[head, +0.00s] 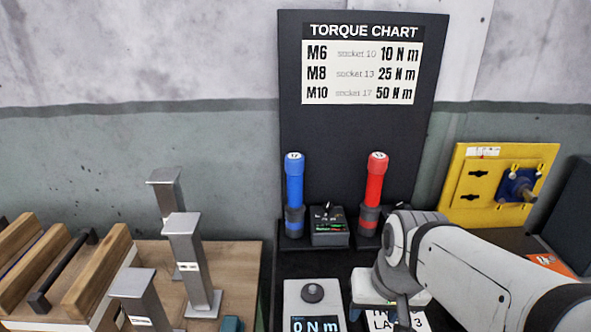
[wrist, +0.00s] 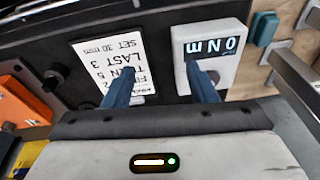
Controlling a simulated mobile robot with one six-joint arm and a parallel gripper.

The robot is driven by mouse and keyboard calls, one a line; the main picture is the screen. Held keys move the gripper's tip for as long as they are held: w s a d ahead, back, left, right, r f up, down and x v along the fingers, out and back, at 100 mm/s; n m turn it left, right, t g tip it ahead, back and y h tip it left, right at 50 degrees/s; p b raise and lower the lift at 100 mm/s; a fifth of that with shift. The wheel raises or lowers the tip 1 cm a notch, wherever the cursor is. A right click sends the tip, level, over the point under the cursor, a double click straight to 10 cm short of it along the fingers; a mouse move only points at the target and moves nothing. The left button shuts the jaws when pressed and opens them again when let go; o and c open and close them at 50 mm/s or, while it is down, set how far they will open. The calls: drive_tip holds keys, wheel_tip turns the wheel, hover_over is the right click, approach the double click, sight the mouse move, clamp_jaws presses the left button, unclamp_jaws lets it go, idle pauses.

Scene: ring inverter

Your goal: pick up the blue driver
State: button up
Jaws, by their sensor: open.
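The blue driver (head: 294,183), marked 17, stands upright in a dark holder at the foot of the black torque chart board in the head view. The red driver (head: 376,180) stands upright to its right, with a small dark unit (head: 329,226) between them. In the wrist view my gripper (wrist: 161,70) is open, its two blue fingers apart with nothing between them. The fingers point over the dark bench, near a white card and a display box. The blue driver is not visible in the wrist view. My arm hides most of my gripper in the head view.
The 0 N m display box (head: 314,303) and printed card (wrist: 113,70) lie on the bench in front of the drivers. Grey metal posts (head: 184,245) and wooden blocks (head: 100,270) stand at left. A yellow panel (head: 497,185) stands at right, behind my arm.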

sight(290, 179)
drive_tip(key=shift+o, duration=1)
drive_tip(key=w+a+m+g+y, duration=0.1)
drive_tip(key=w+a+m+y, duration=0.3)
drive_tip(key=a, duration=0.3)
drive_tip(key=shift+w+a+f+m+y, duration=0.15)
drive_tip(key=shift+a+f+m+y, duration=0.1)
drive_tip(key=shift+a+m+y, duration=0.2)
drive_tip(key=w+a+r+m+t+y, duration=0.1)
drive_tip(key=w+a+r+m+y, duration=0.1)
drive_tip(key=w+a+m+y, duration=0.55)
drive_tip(key=w+d+m+t, duration=0.2)
drive_tip(key=w+m+t, duration=0.1)
drive_tip(key=w, duration=0.4)
drive_tip(key=w+d+m+t, duration=0.2)
drive_tip(key=w+m+t, duration=0.1)
drive_tip(key=w+m, duration=0.3)
drive_tip(key=w+d+r+m+t, duration=0.1)
drive_tip(key=w+m+t, duration=0.3)
drive_tip(key=w, duration=0.4)
drive_tip(key=shift+d+m+b, duration=0.3)
drive_tip(key=shift+d+b, duration=0.1)
drive_tip(key=shift+w, duration=0.35)
drive_tip(key=shift+t, duration=0.3)
drive_tip(key=x, duration=0.2)
drive_tip(key=p+x, duration=0.1)
drive_tip(key=x, duration=0.4)
drive_tip(key=shift+w+f+p, duration=0.3)
drive_tip(key=shift+p, duration=0.05)
drive_tip(key=shift+c, duration=0.5)
